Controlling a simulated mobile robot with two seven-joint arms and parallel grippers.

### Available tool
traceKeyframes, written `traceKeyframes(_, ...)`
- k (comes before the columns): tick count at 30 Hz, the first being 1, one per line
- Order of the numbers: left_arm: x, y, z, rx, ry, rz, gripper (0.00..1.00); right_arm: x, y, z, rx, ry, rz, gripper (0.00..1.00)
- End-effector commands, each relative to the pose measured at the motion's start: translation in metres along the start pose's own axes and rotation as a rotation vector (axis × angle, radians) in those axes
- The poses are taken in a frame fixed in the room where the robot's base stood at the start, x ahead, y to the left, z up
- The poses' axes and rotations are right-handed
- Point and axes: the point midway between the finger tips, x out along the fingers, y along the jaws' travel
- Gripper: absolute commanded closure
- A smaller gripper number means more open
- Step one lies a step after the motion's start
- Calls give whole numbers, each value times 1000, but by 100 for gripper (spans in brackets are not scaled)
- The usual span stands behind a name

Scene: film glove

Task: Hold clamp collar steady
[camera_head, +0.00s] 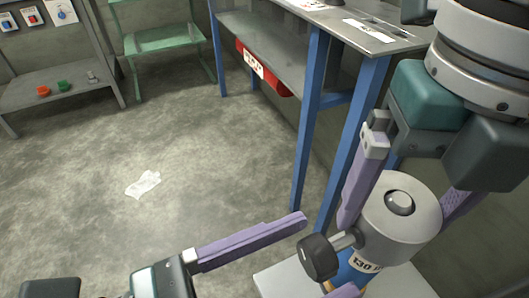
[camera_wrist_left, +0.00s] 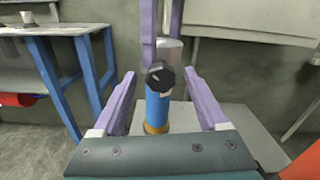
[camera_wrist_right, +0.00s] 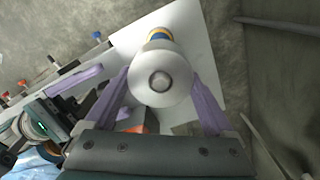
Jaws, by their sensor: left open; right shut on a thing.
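A thick grey metal cylinder, seemingly the clamp collar (camera_head: 408,236), has a round stud on top and a black side knob (camera_head: 319,257). It sits on an upright blue post (camera_wrist_left: 157,108) with a brass-coloured ring at its lower part. A label reading "130" shows below the cylinder. My right gripper (camera_head: 395,215) is shut on the cylinder from its sides, also seen in the right wrist view (camera_wrist_right: 161,80). My left gripper (camera_wrist_left: 160,76) is open, its fingers spread either side of the knob and post, apparently without touching.
The post stands over a pale plate (camera_head: 275,282). A white cloth or paper (camera_head: 143,184) lies on the open floor at left. A green glass stand (camera_head: 160,40) is at the back.

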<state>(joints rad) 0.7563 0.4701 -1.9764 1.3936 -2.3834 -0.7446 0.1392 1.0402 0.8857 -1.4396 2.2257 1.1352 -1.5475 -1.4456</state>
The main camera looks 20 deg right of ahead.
Motion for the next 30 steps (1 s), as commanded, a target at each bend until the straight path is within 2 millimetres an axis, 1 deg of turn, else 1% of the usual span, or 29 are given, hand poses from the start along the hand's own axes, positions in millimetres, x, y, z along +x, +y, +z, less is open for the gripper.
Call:
traceKeyframes(3,0,0,0,0,0,0,24,-1,0,0,-1,0,1,100)
traceKeyframes(23,0,0,0,1,-1,0,98,-1,0,0,-1,0,2,100)
traceKeyframes(24,0,0,0,1,-1,0,100,-1,0,0,-1,0,2,100)
traceKeyframes(30,0,0,0,5,-1,0,100,-1,0,0,-1,0,2,100)
